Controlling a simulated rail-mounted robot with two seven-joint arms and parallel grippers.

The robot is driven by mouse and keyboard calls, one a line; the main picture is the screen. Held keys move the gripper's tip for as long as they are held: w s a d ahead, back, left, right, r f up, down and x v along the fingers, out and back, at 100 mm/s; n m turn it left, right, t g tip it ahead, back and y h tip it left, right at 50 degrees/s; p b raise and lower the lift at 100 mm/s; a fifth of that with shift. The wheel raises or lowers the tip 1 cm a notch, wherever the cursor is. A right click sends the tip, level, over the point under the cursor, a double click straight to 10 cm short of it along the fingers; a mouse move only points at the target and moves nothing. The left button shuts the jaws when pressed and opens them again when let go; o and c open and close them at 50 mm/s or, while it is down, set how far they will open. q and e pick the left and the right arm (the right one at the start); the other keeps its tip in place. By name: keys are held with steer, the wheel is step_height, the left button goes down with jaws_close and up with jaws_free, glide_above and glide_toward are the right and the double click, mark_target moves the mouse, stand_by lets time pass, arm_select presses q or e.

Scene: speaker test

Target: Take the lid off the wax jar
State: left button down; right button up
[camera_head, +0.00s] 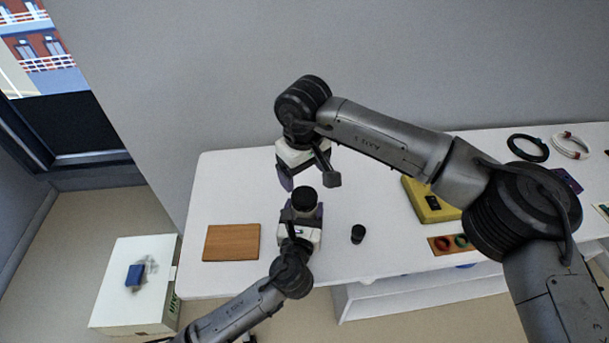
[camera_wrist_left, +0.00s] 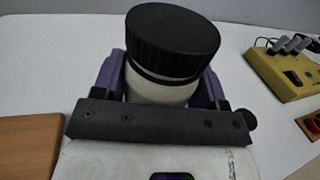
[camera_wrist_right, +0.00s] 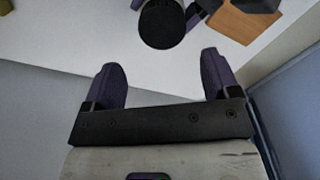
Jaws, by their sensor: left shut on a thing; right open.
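The wax jar has a pale body (camera_wrist_left: 160,88) and a ribbed black lid (camera_wrist_left: 172,38). The lid is on the jar, which looks upright. My left gripper (camera_head: 303,212) is shut on the jar body, with its purple fingers on either side below the lid. The lid also shows in the head view (camera_head: 304,197) and at the top of the right wrist view (camera_wrist_right: 161,24). My right gripper (camera_head: 307,176) is open and empty, apart from the lid and behind it in the head view. Its spread fingers (camera_wrist_right: 162,78) have nothing between them. The jar's base is hidden.
Black and white rings (camera_head: 528,147) lie at the far right. A grey wall stands behind.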

mark_target(304, 195)
steer(key=m, duration=0.2)
steer(key=r+m, duration=0.1)
steer(key=m, duration=0.1)
steer(key=shift+r+m, duration=0.15)
steer(key=shift+m, duration=0.25)
steer(key=m, duration=0.3)
steer(key=shift+m, duration=0.4)
steer(key=m, duration=0.3)
steer(key=shift+m, duration=0.4)
steer(key=m, duration=0.5)
steer(key=shift+s+m, duration=0.1)
steer(key=shift+m, duration=0.3)
steer(key=m, duration=0.9)
steer(key=shift+s+m, duration=0.1)
steer(key=shift+m, duration=0.3)
steer(key=m, duration=0.8)
steer(key=shift+m, duration=0.4)
steer(key=shift+f+m, duration=0.3)
steer(key=shift+f, duration=3.75)
steer(key=shift+c, duration=0.4)
